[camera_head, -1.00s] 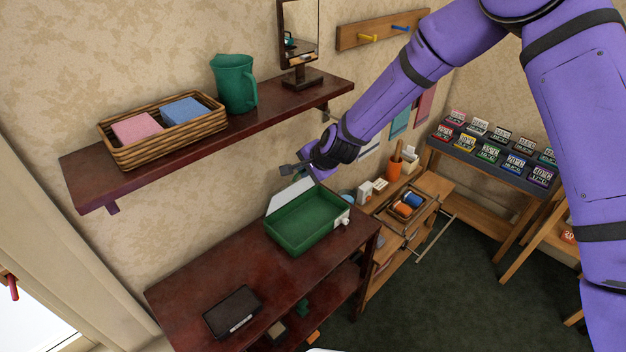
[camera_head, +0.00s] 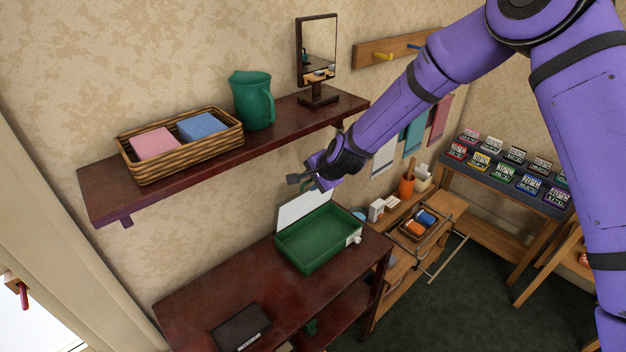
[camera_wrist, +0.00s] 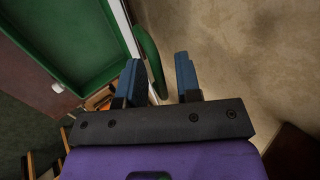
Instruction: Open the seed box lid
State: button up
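The seed box (camera_head: 318,240) is a green open tray on the dark red table, with a small white piece on its right end. Its pale lid (camera_head: 303,208) stands raised at the back, near the wall, and the green inside shows. My gripper (camera_head: 299,180) is just above the lid's top edge. In the wrist view, my gripper (camera_wrist: 158,70) has its two blue fingers apart. A curved green piece (camera_wrist: 149,60), perhaps a handle on the lid, shows between them, nearer the left finger; I cannot tell whether they touch. The green box interior (camera_wrist: 75,35) is at upper left.
A wall shelf (camera_head: 205,170) with a wicker basket (camera_head: 182,157), green jug (camera_head: 252,100) and mirror (camera_head: 318,60) overhangs to the upper left. A dark case (camera_head: 241,327) lies on the table front. The tabletop (camera_head: 225,285) between is clear. A wooden stand (camera_head: 455,205) is right.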

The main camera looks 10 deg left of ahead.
jog(key=shift+r, duration=0.1)
jog(key=v, duration=1)
jog(key=shift+r, duration=0.25)
jog(key=shift+s+d, duration=0.1)
jog(key=shift+d, duration=0.05)
jog(key=s+d+r+n+h, duration=0.25)
jog(key=s+d+r, duration=0.25)
jog(key=d+r, duration=0.55)
jog(key=s+d+r+n+h, duration=0.1)
jog(key=s+d+r+n, duration=0.2)
jog(key=s+d+r, duration=0.55)
jog(key=s+d+r+n+h, duration=0.1)
jog(key=s+d+r, duration=0.2)
jog(key=s+d, duration=0.6)
jog(key=s+d+r+n+h, duration=0.1)
jog(key=s+d+r+h, duration=0.1)
jog(key=s+d, duration=0.7)
jog(key=shift+d+r, duration=0.3)
jog(key=shift+r, duration=0.4)
